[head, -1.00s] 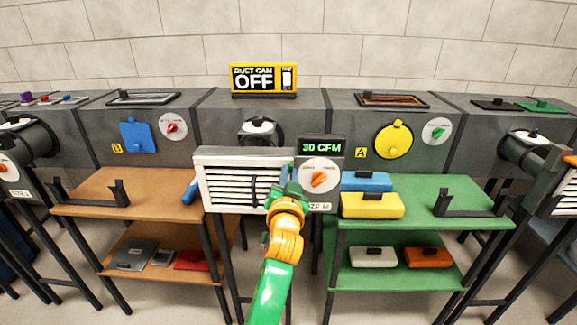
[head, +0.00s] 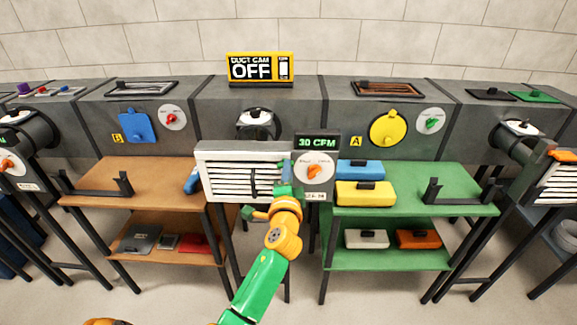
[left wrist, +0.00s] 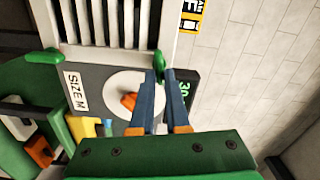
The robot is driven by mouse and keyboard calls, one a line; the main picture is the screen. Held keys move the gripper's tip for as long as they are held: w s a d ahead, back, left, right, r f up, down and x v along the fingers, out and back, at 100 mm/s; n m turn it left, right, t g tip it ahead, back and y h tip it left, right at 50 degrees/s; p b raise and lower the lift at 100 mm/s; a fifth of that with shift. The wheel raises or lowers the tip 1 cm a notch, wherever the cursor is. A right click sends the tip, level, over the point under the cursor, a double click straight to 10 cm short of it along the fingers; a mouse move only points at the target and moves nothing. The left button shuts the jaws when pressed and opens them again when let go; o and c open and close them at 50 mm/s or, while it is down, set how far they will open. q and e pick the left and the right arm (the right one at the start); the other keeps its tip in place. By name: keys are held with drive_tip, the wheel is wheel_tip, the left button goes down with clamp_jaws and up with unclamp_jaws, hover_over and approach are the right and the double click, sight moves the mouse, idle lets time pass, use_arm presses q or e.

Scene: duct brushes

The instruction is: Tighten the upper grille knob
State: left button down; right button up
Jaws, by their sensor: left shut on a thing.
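The upper grille knob (left wrist: 160,63) is green and sits at the edge of the white slatted grille (left wrist: 112,20), near the CFM display. My left gripper (left wrist: 163,74) is shut on this knob, its two blue fingers on either side of it. The lower green grille knob (left wrist: 44,56) sits beside the "SIZE M" label, clear of the fingers. In the head view my left gripper (head: 286,178) is at the right edge of the grille (head: 232,158), and its wrist hides part of that edge. My right gripper is not in view.
A white dial with an orange pointer (head: 314,171) is right beside the gripper, under the 30 CFM display (head: 317,142). A yellow box (head: 365,194) and a blue box (head: 360,170) stand on the green table (head: 405,203). The duct cam sign (head: 260,69) reads OFF.

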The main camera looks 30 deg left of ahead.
use_arm(q)
drive_tip(key=shift+a+f+m+p, duration=0.15)
drive_tip(key=shift+m+p, duration=1.2)
drive_tip(key=shift+m, duration=1.85)
drive_tip(key=shift+a+r+m+p, duration=0.15)
drive_tip(key=shift+m+p, duration=1.25)
drive_tip(key=shift+m, duration=1.8)
drive_tip(key=shift+a+f+m+p, duration=0.15)
drive_tip(key=shift+m+p, duration=1.2)
drive_tip(key=shift+m, duration=1.85)
drive_tip(key=c, duration=0.9)
unclamp_jaws()
drive_tip(key=shift+f, duration=0.1)
drive_tip(key=v, duration=0.7)
drive_tip(key=shift+p, duration=0.3)
